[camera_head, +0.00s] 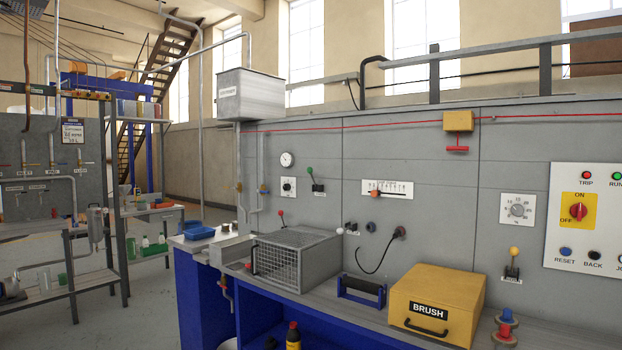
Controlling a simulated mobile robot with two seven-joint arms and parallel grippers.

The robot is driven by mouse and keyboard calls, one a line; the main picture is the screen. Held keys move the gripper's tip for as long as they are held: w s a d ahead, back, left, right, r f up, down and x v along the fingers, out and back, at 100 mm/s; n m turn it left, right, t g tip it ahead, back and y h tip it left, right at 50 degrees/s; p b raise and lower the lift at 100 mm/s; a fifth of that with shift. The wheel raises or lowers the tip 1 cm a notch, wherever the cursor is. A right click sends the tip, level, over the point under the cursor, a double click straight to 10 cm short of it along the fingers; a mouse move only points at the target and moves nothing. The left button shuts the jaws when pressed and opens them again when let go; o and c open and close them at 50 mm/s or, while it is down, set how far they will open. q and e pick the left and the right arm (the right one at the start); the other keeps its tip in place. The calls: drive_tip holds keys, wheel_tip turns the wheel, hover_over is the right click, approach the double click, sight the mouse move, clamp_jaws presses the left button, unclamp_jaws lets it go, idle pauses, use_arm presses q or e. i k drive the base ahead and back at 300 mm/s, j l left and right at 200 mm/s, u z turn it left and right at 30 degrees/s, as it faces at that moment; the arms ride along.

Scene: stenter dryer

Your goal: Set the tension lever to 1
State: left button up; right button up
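Several levers show on the grey machine panel (415,215), and their small labels are too small to read, so I cannot tell which is the tension lever. A green-knobbed lever (312,178) stands beside a small white dial plate. Neither of my grippers is in view.
A yellow BRUSH box (437,300), a wire-fronted grey box (297,258) and a blue-black holder (361,291) stand on the ledge below the panel. Red and blue spools (505,325) sit at right. A control panel with a red switch (578,211) is far right.

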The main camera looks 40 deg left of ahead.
sight(309, 169)
drive_tip(key=i+j, duration=0.8)
drive_tip(key=j, duration=0.2)
drive_tip(key=i+j+u, duration=0.15)
drive_tip(key=i+j, duration=0.7)
drive_tip(key=j, duration=0.2)
